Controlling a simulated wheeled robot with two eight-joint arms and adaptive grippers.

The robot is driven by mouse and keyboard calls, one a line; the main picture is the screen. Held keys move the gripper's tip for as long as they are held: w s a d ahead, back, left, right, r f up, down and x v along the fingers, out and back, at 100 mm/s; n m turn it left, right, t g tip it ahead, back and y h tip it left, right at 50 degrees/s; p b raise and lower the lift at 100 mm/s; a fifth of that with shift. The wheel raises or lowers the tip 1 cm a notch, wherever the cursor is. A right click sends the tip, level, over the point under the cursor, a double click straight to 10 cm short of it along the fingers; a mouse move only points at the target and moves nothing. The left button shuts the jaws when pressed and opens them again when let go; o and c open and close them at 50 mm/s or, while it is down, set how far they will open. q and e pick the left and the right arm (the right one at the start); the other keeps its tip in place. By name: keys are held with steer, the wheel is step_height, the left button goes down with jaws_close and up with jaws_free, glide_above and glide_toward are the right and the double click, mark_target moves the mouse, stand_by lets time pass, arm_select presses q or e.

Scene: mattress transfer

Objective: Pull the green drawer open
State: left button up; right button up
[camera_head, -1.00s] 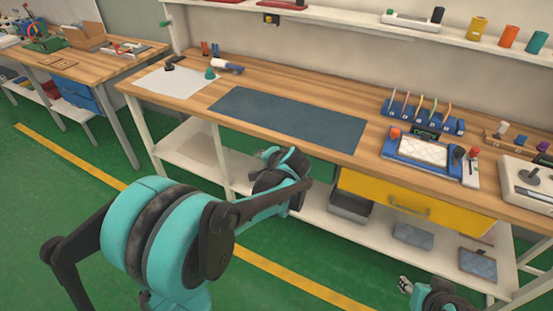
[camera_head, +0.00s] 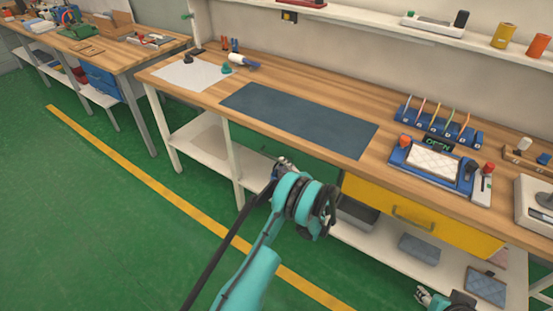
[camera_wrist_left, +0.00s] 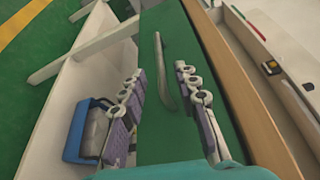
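The green drawer (camera_wrist_left: 160,30) fills the middle of the left wrist view, with its long pale handle (camera_wrist_left: 163,75) running up and down the picture. My left gripper (camera_wrist_left: 163,95) is open, with its fingers on either side of the handle's line; I cannot tell whether they touch it.
The wooden workbench (camera_head: 215,102) carries a dark mat (camera_head: 300,120). A shut yellow drawer (camera_head: 400,208) is to the right. The green floor in front is clear.

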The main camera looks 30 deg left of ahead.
mark_target(274, 158)
arm_select(q)
steer(key=b+x, duration=0.1)
steer(key=x, duration=0.4)
steer(key=shift+a+f+b, duration=0.2)
steer(key=shift+a+b, duration=0.05)
steer(key=shift+b, duration=0.1)
steer(key=shift+w+a, duration=0.4)
steer(key=shift+a, duration=0.15)
steer(key=shift+r, duration=0.1)
jaws_close()
